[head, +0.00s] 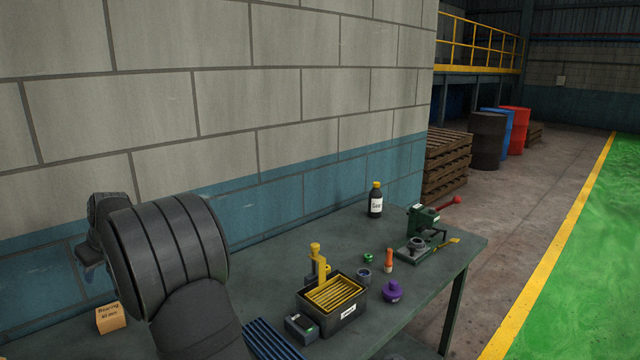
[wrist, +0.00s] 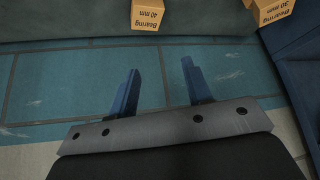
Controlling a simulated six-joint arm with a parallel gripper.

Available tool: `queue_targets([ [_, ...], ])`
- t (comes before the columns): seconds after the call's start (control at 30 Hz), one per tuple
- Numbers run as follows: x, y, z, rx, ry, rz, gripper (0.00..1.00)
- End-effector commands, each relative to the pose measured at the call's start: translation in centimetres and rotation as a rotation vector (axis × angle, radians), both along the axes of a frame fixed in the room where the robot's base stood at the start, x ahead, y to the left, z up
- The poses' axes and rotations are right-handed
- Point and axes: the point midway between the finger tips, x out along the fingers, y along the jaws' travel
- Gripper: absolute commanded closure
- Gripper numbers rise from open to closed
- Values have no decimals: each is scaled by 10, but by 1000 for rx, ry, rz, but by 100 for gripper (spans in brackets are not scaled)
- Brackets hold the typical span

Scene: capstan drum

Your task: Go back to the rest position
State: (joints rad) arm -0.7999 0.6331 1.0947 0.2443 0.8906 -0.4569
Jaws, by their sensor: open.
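My gripper (wrist: 160,88) is open and empty in the wrist view, its two blue fingers apart with the blue painted wall behind them. In the head view my dark arm fills the lower left, and the wrist end is raised near the wall at the far left, mostly hidden behind the arm. The gripper touches nothing that I can see.
A bearing box (head: 110,317) stands on the workbench (head: 275,259) at left; two boxes show in the wrist view (wrist: 148,14) (wrist: 268,12). A yellow-racked bin (head: 345,313), purple part (head: 392,291), green press (head: 424,219) and black bottle (head: 376,202) stand farther right.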

Motion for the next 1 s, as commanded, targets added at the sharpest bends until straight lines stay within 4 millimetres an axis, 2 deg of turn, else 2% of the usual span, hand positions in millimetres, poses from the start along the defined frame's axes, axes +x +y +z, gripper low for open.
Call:
queue_targets([
  [0.6, 16, 86, -43, 0, -2, 17, 54],
  [0.8, 17, 110, -59, 0, -2, 21, 54],
  [1.0, 17, 124, -67, 2, -3, 21, 54],
])
